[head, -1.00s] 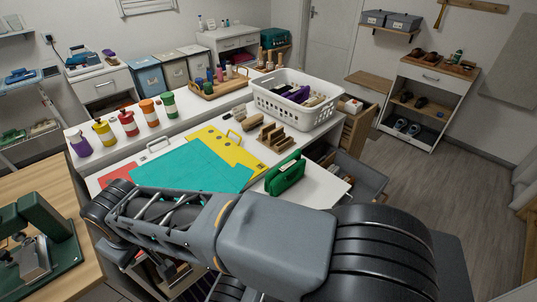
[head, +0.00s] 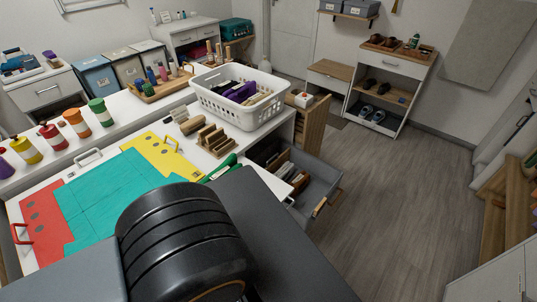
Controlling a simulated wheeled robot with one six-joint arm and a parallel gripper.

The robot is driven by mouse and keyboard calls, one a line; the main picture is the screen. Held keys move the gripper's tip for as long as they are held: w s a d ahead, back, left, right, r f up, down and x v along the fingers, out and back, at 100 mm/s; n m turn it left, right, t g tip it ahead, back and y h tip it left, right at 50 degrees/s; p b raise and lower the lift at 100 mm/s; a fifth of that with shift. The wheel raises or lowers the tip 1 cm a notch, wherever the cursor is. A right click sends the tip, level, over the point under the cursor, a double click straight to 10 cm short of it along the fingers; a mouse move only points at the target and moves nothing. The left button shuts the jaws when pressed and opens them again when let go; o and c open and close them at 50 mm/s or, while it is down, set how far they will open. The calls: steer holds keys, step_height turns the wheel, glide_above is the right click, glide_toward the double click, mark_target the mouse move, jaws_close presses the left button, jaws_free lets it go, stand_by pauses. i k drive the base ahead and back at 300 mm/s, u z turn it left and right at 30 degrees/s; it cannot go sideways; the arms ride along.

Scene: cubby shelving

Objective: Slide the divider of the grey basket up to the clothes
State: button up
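A grey basket (head: 332,190), like a pulled-out drawer, sticks out from under the right end of the white counter. It has a wooden handle (head: 318,208) on its front. Several upright brown, beige and dark items (head: 285,172) stand inside it towards the left; they may be the clothes, but they are too small to tell. I cannot make out the divider for certain, and the counter edge hides part of the inside. My gripper is out of the picture; only thick arm links of mine show at the bottom.
A white basket (head: 205,97) of mixed goods, wooden racks (head: 213,142) and a green item (head: 222,168) stand on the counter above. A teal board (head: 110,200) lies at left. A wooden pull-out (head: 312,127) stands open behind the grey basket. The floor (head: 400,200) to the right is clear.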

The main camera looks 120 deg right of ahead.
mark_target(280, 160)
steer(key=z, duration=0.05)
steer(key=k, duration=1.75)
steer(key=z, duration=2.25)
